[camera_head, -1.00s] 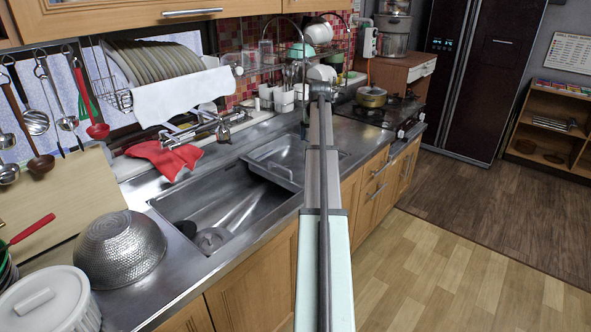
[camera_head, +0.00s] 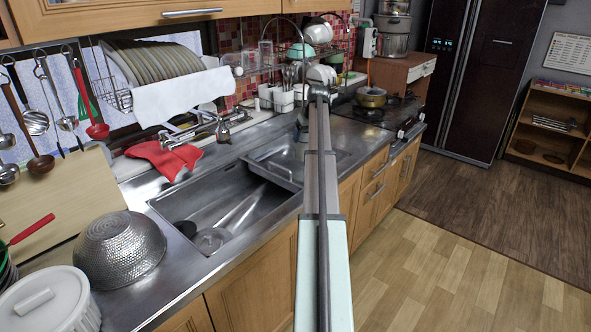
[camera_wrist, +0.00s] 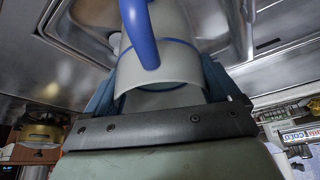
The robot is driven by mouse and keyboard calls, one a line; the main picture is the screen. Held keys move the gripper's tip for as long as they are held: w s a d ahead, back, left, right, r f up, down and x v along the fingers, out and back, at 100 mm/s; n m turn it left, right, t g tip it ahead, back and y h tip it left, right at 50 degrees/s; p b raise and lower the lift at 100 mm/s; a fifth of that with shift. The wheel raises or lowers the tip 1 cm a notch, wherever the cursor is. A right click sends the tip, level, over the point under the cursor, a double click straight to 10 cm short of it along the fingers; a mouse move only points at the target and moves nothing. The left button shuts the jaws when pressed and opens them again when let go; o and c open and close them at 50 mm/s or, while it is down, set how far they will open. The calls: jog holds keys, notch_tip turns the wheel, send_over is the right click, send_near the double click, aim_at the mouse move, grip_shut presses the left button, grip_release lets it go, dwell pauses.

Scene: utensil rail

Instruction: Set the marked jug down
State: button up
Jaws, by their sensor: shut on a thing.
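A pale grey-white jug (camera_wrist: 183,68) with a blue handle (camera_wrist: 140,32) and a thin blue line around it fills the middle of the wrist view. My gripper (camera_wrist: 158,88) is shut on it, with a blue-grey finger on either side. Steel sink and counter surfaces show beyond the jug. Its base is hidden, so I cannot tell whether it touches anything. In the head view my arm reaches away along the counter and hides most of the gripper and the jug.
The large steel sink (camera_head: 225,205) lies left of my arm, with a shallow steel tray (camera_head: 268,160) at its far end. A hammered bowl (camera_head: 120,248) and a white lidded pot (camera_head: 45,305) stand near left.

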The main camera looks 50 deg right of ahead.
jog(key=shift+w+a+f+n, duration=0.1)
jog(key=shift+w+f+n, duration=0.2)
jog(key=shift+w+f, duration=0.15)
jog(key=shift+f, duration=4.65)
jog(key=shift+f, duration=0.1)
jog(key=o, duration=1.8)
jog(key=shift+f, duration=0.1)
jog(key=v, duration=1.2)
jog(key=shift+s, duration=0.1)
